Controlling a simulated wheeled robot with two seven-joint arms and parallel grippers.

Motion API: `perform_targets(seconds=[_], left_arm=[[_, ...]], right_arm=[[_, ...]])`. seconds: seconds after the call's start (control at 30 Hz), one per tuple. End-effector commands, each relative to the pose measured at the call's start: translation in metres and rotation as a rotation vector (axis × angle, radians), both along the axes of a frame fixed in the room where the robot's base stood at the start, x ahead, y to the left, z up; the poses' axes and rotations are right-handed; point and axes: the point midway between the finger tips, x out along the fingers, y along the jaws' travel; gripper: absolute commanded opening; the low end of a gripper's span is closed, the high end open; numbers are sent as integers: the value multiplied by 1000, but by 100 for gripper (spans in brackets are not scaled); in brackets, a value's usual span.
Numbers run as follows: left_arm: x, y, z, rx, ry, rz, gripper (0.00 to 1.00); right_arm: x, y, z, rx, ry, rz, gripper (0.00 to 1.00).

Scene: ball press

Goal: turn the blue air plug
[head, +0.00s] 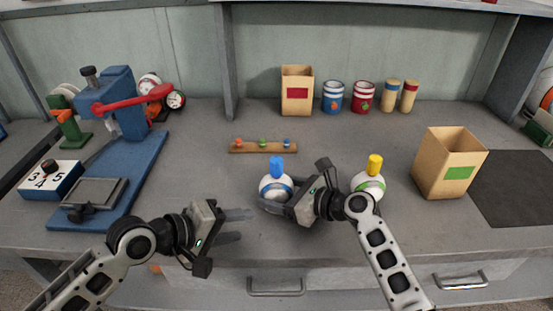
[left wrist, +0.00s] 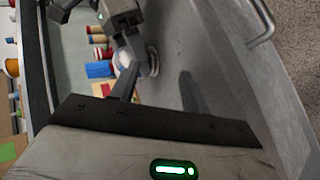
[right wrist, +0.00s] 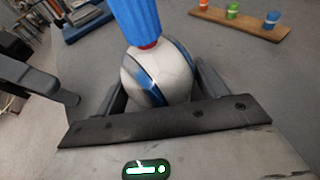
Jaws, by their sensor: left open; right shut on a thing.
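The blue air plug (head: 277,166) stands upright on top of a white ball with blue stripes (head: 270,186) in the head view. In the right wrist view the ribbed blue plug (right wrist: 137,22) rises from the ball (right wrist: 158,76). My right gripper (head: 278,198) is shut on this ball, one finger on each side. My left gripper (head: 242,226) is open and empty, to the left of the ball and nearer the table's front edge. In the left wrist view the blue plug (left wrist: 99,69) shows beyond my gripper, and the ball is partly hidden.
A second ball (head: 369,186) with a yellow plug (head: 375,164) stands to the right, behind my right arm. A wooden strip with small coloured pegs (head: 262,148) lies behind the held ball. A blue press (head: 122,150) stands left; a green-labelled box (head: 447,165) stands right.

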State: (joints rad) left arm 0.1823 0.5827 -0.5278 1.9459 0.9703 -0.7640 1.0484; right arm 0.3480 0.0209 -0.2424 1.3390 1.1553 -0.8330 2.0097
Motion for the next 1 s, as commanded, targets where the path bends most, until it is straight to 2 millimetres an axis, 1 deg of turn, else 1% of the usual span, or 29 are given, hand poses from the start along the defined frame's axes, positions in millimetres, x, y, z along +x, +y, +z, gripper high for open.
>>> perform_targets(seconds=[0.03, 0.1, 0.17, 0.27, 0.3, 0.37, 0.5, 0.6, 0.7, 0.8, 0.87, 0.93, 1.0], left_arm=[[12, -11, 10, 42, -17, -41, 46], [25, -25, 20, 130, -30, -109, 46], [35, -36, 31, 214, -42, -170, 46], [50, -52, 53, 366, -64, -269, 46], [55, -57, 64, 431, -73, -305, 46], [61, -63, 80, 532, -85, -356, 46], [70, -71, 122, 758, -107, -444, 46], [72, -71, 148, 892, -112, -479, 46], [72, -71, 167, 987, -111, -497, 46], [71, -69, 177, 1041, -107, -506, 46], [72, -69, 178, 1056, -105, -506, 46], [74, -69, 174, 1063, -103, -508, 46], [77, -70, 164, 1064, -101, -509, 46]], right_arm=[[0, 0, 0, 1, -1, 0, 57], [0, 0, 0, 1, -1, 0, 57], [0, 0, 0, 1, -1, 0, 57], [0, 0, 0, 1, -1, 0, 57], [0, 0, 0, 1, -1, 0, 57], [0, 0, 0, 0, 0, 0, 57], [0, 0, 0, 1, -1, 0, 57], [0, 0, 0, 1, -1, 0, 57], [0, 0, 0, 1, -1, 0, 57], [0, 0, 0, 1, -1, 0, 57], [0, 0, 0, 1, -1, 0, 57], [0, 0, 0, 1, -1, 0, 57], [0, 0, 0, 1, -1, 0, 57]])
